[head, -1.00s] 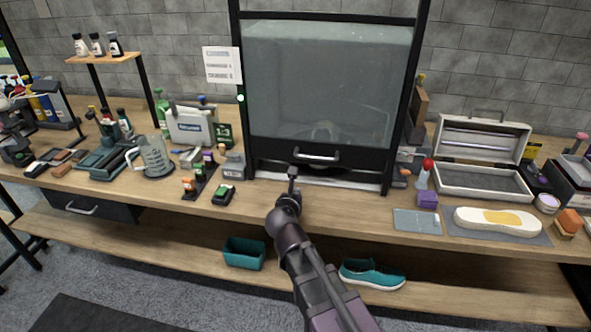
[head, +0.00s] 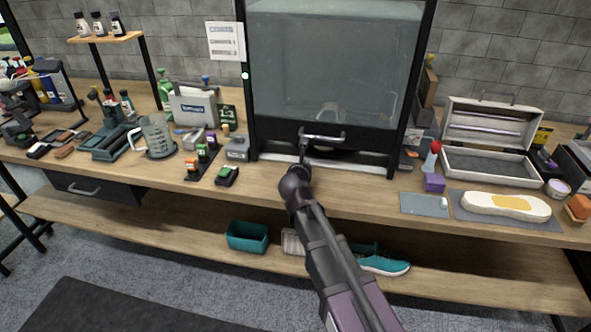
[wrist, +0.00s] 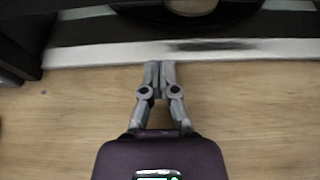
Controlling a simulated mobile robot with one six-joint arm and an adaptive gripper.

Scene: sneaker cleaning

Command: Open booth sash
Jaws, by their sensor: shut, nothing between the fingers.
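The booth sash (head: 330,65) is a cloudy glass panel in a black frame, lowered most of the way, with a narrow gap above the pale sill. Its bar handle (head: 330,138) is silver and horizontal on the dark lower rail. My gripper (head: 304,143) reaches up to the left part of the handle in the head view; I cannot tell if they touch. In the wrist view my gripper (wrist: 160,65) has its fingers together and empty, with the tips at the booth's white sill (wrist: 110,54). The handle cannot be made out there.
An open grey case (head: 490,160), a pale sole (head: 505,207) and a purple block (head: 434,183) stand right of the booth. Bottles, a jug (head: 157,136) and tools crowd the left. A teal bin (head: 247,237) and teal shoe (head: 385,266) are on the lower shelf.

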